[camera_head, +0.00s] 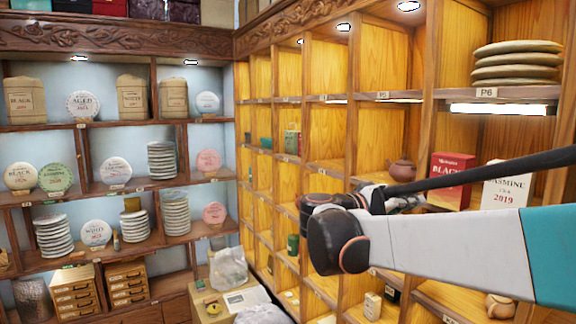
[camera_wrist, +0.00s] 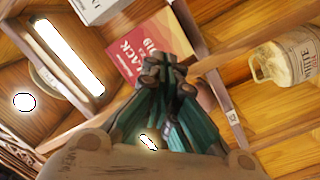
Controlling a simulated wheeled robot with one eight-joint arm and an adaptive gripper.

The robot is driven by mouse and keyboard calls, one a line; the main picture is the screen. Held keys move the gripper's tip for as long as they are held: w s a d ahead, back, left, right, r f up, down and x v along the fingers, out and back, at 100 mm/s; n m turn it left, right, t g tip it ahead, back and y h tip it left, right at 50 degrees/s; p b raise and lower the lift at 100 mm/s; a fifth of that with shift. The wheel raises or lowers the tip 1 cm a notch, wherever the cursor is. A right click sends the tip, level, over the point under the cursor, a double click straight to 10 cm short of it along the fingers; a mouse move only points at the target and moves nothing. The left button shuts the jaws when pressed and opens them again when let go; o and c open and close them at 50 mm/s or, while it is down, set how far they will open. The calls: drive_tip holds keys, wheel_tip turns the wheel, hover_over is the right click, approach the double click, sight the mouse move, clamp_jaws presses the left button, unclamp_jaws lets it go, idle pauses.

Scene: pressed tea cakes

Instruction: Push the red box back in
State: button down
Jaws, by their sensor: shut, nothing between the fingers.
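In the wrist view the red box (camera_wrist: 150,45) shows tilted, just beyond my fingertips. My gripper (camera_wrist: 163,75) is shut and empty, its fingertips overlapping the box's lower edge in that picture. I cannot tell whether they touch it. In the head view my arm crosses in front of the shelf, and the fingertips are not clear there.
The white box (camera_head: 508,183) marked "2019" stands close right of the red box. A brown teapot (camera_head: 402,170) sits in the compartment to the left. Wooden dividers and shelf edges surround the opening. A lit strip (camera_head: 498,109) runs under the shelf above. A pale jar (camera_wrist: 288,62) shows at right in the wrist view.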

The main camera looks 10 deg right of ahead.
drive_tip(key=shift+w+d, duration=0.1)
drive_tip(key=shift+b+x, duration=0.45)
drive_tip(key=shift+x, duration=7.3)
drive_tip(key=v, duration=1.6)
drive_tip(key=s+a+f+n+y+b, duration=0.1)
drive_tip(key=s+f+y+b, duration=0.3)
drive_tip(key=f, duration=0.5)
drive_tip(key=s+a+f+n+y+b, duration=0.1)
drive_tip(key=s+f+b, duration=0.3)
drive_tip(key=f, duration=0.5)
drive_tip(key=s+a+f+n+y+b, duration=0.1)
drive_tip(key=s+f+y+b, duration=0.2)
drive_tip(key=f+b, duration=0.45)
drive_tip(key=s+a+f+n+y+b, duration=0.1)
drive_tip(key=s+a+f+y+b, duration=0.2)
drive_tip(key=f, duration=0.6)
drive_tip(key=s+a+f+n+t+y+b, duration=0.1)
drive_tip(key=s+a+f+y+b, duration=0.2)
drive_tip(key=a+f, duration=0.4)
drive_tip(key=s+a+f+t+y+b, duration=0.1)
drive_tip(key=s+a+f+y+b, duration=0.2)
drive_tip(key=f, duration=1)
drive_tip(key=s+a+b, duration=0.2)
drive_tip(key=b, duration=0.2)
drive_tip(key=shift+n, duration=0.4)
